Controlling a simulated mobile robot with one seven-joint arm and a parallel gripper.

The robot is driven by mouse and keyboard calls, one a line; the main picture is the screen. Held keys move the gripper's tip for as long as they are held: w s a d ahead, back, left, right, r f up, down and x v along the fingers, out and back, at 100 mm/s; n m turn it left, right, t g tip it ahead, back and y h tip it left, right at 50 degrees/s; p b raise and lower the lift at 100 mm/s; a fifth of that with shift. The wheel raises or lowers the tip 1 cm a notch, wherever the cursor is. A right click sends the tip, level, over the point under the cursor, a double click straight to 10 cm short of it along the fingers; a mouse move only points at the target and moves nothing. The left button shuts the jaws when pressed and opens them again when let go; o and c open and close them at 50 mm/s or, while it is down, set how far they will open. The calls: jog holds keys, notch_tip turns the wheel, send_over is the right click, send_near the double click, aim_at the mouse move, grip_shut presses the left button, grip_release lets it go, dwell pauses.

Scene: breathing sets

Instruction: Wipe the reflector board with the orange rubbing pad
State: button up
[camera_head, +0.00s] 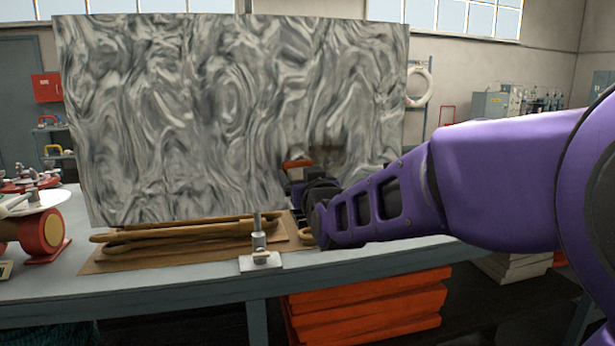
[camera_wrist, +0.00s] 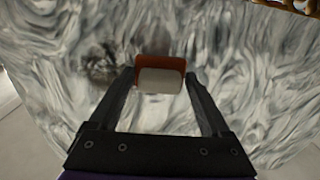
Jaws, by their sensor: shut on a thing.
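The reflector board (camera_head: 220,100) is a large upright panel with a swirled grey and white surface, standing on the bench; it also fills most of the wrist view (camera_wrist: 230,60). My gripper (camera_head: 298,172) is in front of its lower right part. The gripper is shut on the orange rubbing pad (camera_head: 296,163), which shows in the wrist view (camera_wrist: 160,64) as an orange block with a pale face between the fingertips. The pad is close to the board; I cannot tell if it touches. A dark smudge (camera_head: 328,155) shows on the board just right of the pad, and in the wrist view (camera_wrist: 101,66).
A metal post on a plate (camera_head: 260,260) stands at the bench's front edge. A red and brass fitting (camera_head: 40,232) stands at left. Orange slabs (camera_head: 370,310) are stacked below.

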jog(key=shift+x, duration=0.9)
